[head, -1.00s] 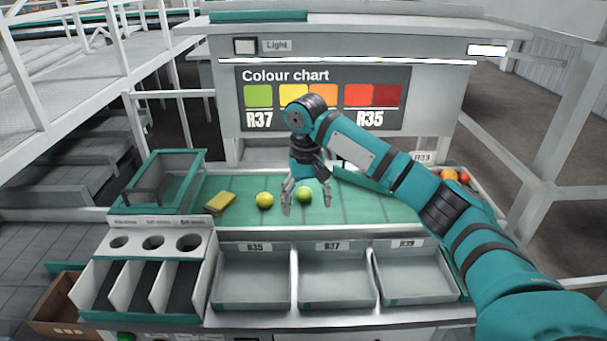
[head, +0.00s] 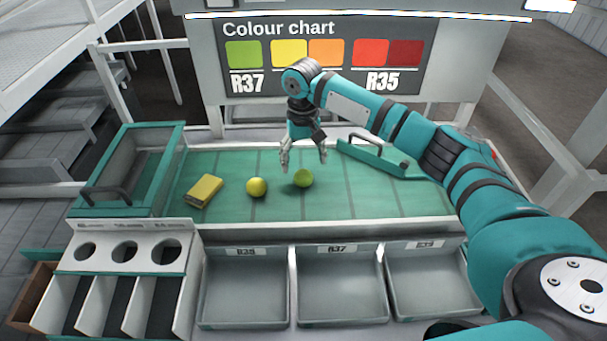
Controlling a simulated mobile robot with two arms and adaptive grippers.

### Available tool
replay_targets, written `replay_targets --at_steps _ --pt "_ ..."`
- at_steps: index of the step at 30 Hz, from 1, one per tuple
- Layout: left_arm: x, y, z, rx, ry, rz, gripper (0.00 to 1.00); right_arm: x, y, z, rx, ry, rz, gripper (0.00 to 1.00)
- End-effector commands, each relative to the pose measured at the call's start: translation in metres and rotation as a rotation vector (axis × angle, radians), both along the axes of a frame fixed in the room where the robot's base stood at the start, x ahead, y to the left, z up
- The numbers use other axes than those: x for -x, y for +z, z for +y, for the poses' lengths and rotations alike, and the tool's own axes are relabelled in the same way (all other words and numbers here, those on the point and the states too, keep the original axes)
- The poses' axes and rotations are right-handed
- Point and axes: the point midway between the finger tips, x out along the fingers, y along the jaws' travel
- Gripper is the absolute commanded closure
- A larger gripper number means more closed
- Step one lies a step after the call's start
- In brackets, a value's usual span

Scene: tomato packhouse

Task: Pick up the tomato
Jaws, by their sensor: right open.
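A green tomato (head: 303,178) lies on the green mat of the sorting table. A yellow tomato (head: 257,187) lies a little to its left, apart from it. My right gripper (head: 305,166) points down with its fingers spread, right at the green tomato in the picture and above or just behind it. It is open and empty. I cannot tell whether a finger touches the tomato. My left gripper is not in view.
A yellow sponge-like block (head: 203,191) lies left of the tomatoes. A green-framed box (head: 127,178) stands at the left. Trays labelled R35 (head: 244,322), R37 (head: 342,317) and R39 (head: 433,312) line the front.

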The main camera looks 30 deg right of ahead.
Motion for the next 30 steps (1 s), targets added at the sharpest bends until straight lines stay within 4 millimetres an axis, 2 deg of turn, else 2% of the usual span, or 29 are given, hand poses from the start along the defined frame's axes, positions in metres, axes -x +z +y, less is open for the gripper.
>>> replay_targets --at_steps 5,10,15,23,30 --pt "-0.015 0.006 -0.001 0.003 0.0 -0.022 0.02 0.002 -0.011 0.0 0.001 -0.001 0.001 0.24" --pt "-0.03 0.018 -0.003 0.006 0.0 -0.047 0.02 0.008 -0.035 0.004 0.001 -0.001 0.003 0.24" --pt "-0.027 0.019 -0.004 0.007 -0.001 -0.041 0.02 0.007 -0.055 0.004 0.0 -0.001 -0.001 0.24" --pt "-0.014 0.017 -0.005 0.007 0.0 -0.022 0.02 0.007 -0.058 0.004 0.001 -0.001 -0.002 0.24" --pt "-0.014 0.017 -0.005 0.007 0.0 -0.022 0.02 0.007 -0.058 0.004 0.001 0.0 -0.002 0.56"
